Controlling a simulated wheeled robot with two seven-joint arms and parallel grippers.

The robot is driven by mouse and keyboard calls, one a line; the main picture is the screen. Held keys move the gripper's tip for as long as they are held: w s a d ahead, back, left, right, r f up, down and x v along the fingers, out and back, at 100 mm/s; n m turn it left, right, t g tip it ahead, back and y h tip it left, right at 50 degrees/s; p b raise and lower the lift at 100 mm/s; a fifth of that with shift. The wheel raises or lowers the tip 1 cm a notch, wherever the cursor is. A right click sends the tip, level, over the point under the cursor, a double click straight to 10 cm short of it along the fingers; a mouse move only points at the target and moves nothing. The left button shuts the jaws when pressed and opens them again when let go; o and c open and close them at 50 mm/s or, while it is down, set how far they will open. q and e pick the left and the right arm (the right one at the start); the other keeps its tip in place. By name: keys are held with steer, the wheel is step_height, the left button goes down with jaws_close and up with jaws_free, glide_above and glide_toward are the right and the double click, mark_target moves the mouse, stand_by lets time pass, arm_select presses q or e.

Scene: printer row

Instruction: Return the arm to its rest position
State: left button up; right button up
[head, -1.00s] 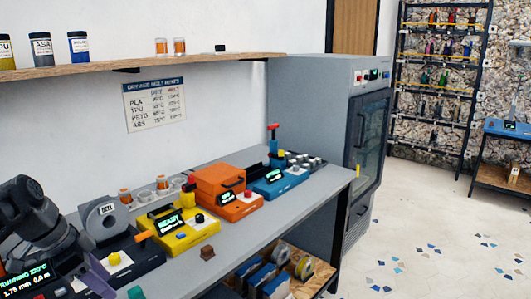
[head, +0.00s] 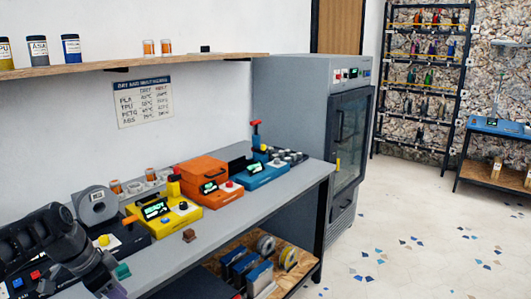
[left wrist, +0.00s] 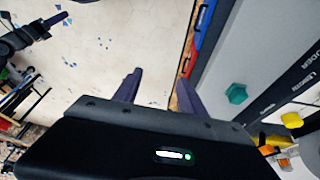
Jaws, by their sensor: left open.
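My left arm enters at the lower left of the head view, with its gripper (head: 110,284) at the bottom edge, partly cut off, over the front of the grey bench (head: 225,225). In the left wrist view the two dark fingers of my left gripper (left wrist: 158,88) stand apart with nothing between them. Pale floor (left wrist: 110,50) shows beyond the fingers, and the bench edge lies to their right. A dark arm part (left wrist: 30,35), apparently of my right arm, shows at the upper left of the left wrist view; its jaw opening is unclear.
The bench bears a yellow device (head: 160,212), an orange box (head: 207,178), a blue device (head: 265,174) and a grey spool (head: 95,205). A tall grey cabinet (head: 290,100) stands at the bench's far end. Open floor (head: 420,230) lies right.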

arm_select(q)
steer(key=d+f+n, duration=0.1)
steer(key=d+f, duration=0.4)
steer(key=f, duration=0.3)
steer(key=s+d+f+n+g, duration=0.15)
steer(key=d+f, duration=0.25)
steer(key=f, duration=0.4)
steer(key=d+f+n, duration=0.2)
steer(key=d+f, duration=0.3)
steer(key=f, duration=0.3)
steer(key=s+d+f+n, duration=0.2)
steer(key=s+d+f, duration=0.4)
steer(key=s+d, duration=0.2)
steer(key=s+d+f+n+h+p, duration=0.1)
steer(key=s+d+f+n, duration=0.2)
steer(key=s+d+f, duration=0.4)
steer(key=s, duration=0.5)
steer(key=shift+d, duration=0.35)
steer(key=shift+w+f+n+g, duration=0.1)
steer(key=shift+n+g, duration=0.15)
steer(key=shift+c, duration=0.2)
